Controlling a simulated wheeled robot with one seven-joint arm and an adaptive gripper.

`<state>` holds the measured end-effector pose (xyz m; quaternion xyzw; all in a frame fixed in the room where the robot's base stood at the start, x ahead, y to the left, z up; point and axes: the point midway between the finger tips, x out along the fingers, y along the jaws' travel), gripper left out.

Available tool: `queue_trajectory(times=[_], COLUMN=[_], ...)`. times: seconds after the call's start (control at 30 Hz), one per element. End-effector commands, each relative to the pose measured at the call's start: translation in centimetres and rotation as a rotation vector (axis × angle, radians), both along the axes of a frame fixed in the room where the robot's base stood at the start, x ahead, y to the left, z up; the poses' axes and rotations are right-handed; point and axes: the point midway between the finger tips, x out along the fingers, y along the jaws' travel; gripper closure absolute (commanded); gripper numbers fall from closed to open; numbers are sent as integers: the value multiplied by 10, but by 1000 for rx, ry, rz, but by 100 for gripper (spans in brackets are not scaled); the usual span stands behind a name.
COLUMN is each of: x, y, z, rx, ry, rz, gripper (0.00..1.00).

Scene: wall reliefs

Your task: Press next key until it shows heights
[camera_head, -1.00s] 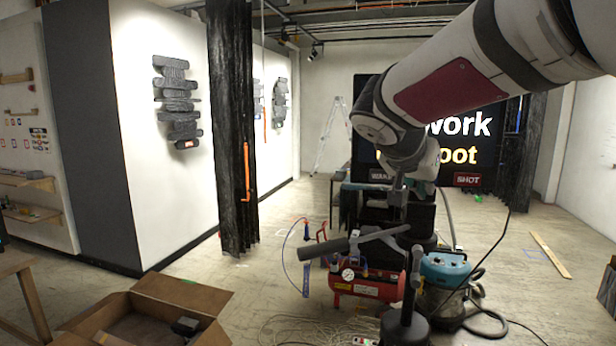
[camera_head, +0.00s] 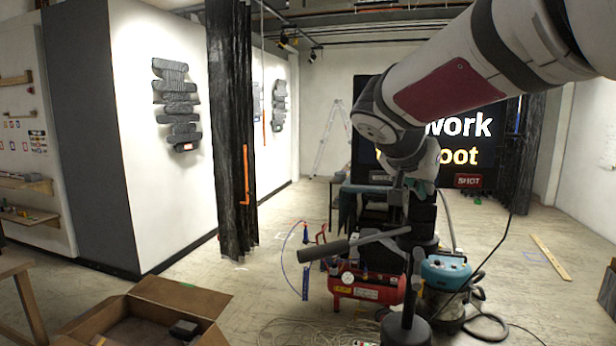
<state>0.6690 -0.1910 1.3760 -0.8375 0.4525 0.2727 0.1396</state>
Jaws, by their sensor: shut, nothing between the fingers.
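A large black screen (camera_head: 470,155) stands at the back. It shows big white letters ending in "work" and yellow letters ending in "oot"; my arm hides the start of both lines. A red key marked "SHOT" (camera_head: 467,181) is at its lower right. A grey key (camera_head: 379,176) at its lower left is mostly hidden by my wrist, and its label cannot be read. My gripper (camera_head: 398,194) is shut, small and dark, below my wrist in front of the screen's lower part. Whether it touches anything cannot be told.
A black stand with a long handle (camera_head: 345,246), a red compressor (camera_head: 365,286) and a teal vacuum (camera_head: 446,272) with hoses fill the floor below. An open cardboard box (camera_head: 180,290) is at the lower left. Dark wall reliefs (camera_head: 176,105) hang left. Floor at right is mostly clear.

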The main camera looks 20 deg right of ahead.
Motion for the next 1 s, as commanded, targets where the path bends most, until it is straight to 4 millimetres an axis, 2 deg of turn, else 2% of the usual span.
queue_trajectory(times=[0.63,1.0], x=[2,-11], y=[-2,5], z=[0,0], rx=[0,0], ry=[-1,-1], rz=[-1,-1], gripper=[100,100])
